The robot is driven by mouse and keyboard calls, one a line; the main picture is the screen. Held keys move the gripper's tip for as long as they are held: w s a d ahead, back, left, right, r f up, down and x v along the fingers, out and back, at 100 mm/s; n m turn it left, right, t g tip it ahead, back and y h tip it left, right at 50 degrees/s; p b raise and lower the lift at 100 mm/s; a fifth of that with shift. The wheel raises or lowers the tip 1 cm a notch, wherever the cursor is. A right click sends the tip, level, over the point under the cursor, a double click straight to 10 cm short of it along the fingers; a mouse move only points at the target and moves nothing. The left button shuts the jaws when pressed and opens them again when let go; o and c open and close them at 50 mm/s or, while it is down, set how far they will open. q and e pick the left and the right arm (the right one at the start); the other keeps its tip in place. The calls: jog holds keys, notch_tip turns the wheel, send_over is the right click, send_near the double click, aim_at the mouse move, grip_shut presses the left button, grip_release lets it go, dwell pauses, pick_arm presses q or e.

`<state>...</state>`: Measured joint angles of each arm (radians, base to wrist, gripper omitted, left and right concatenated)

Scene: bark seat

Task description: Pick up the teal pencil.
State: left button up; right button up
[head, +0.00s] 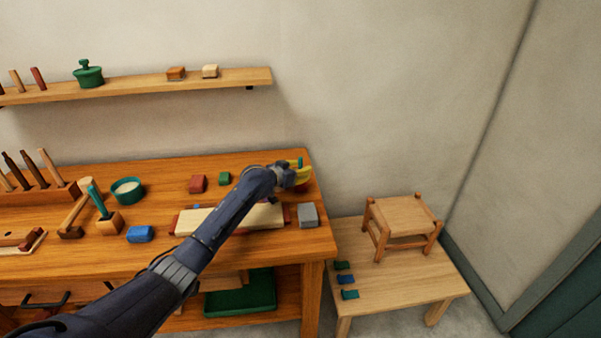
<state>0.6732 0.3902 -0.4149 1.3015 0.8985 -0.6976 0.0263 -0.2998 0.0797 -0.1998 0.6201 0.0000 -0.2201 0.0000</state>
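A teal pencil-like stick (98,202) leans upright in a small wooden holder (110,223) on the left part of the workbench. My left arm comes in from the lower left and crosses over the bench. Its gripper (301,177) is at the bench's back right corner, far to the right of the teal stick. Yellow and teal bits show at the gripper. They are too small to tell whether they are held or lie behind it, or whether the fingers are open. My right gripper is out of view.
The workbench (322,238) holds a teal bowl (128,190), a blue block (140,234), a red block (197,183), a green block (224,178), a grey block (308,215) and a pale plank (262,217) under my arm. A low table (400,283) with a stool (403,216) stands right.

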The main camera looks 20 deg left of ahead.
pick_arm(q)
grip_shut()
